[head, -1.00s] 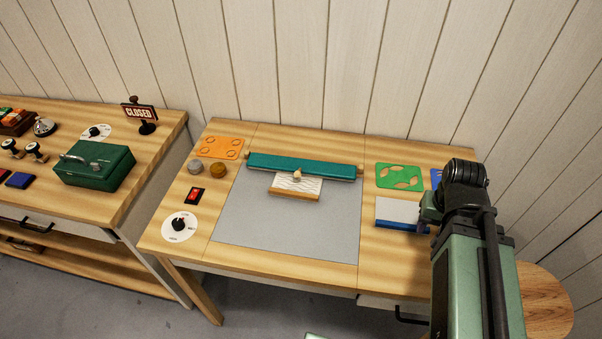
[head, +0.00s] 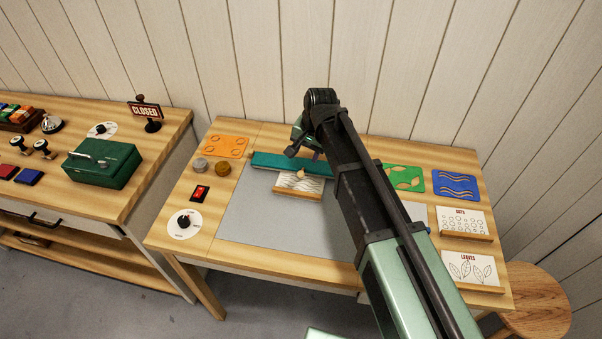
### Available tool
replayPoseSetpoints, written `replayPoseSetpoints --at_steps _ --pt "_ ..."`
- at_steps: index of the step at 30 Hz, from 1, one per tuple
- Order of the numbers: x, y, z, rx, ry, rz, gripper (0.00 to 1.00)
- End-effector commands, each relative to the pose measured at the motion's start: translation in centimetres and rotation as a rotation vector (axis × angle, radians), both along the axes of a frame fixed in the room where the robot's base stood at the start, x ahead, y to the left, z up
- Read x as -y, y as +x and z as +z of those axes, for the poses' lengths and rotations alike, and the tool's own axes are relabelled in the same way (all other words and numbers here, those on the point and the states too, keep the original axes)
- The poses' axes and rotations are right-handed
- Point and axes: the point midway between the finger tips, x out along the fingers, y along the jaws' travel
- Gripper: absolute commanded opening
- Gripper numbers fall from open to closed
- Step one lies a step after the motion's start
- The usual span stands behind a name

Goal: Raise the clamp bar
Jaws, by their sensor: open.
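The clamp bar (head: 272,162) is a long teal bar lying across the back of the grey printing board (head: 240,215), apparently lowered. My arm hides its right part. A wooden-edged card with wavy lines (head: 308,185) sits just in front of the bar, with a small pale wooden knob (head: 300,174) at its back edge. My gripper (head: 303,150) is above the bar near its middle, pointing down, with its jaws open and empty. I cannot tell how far above the bar the fingertips are.
To the left lie an orange stencil (head: 225,146), a red switch (head: 200,193) and a white dial (head: 185,224). Right of my arm lie a green stencil (head: 404,178), a blue stencil (head: 456,185) and pattern cards (head: 463,222). The board's front left is clear.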

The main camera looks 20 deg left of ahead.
Motion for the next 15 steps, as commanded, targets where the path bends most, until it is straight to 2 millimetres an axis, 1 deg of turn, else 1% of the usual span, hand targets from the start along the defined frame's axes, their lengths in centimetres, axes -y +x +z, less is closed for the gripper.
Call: replayPoseSetpoints --at_steps 5,12,15 --pt "-0.3 0.1 -2.6 0.0 -0.001 0.002 0.5" --pt "-1.2 0.2 -8.4 0.0 -0.001 0.002 0.5" --pt "-1.6 0.2 -10.2 0.0 -0.001 0.002 0.5"
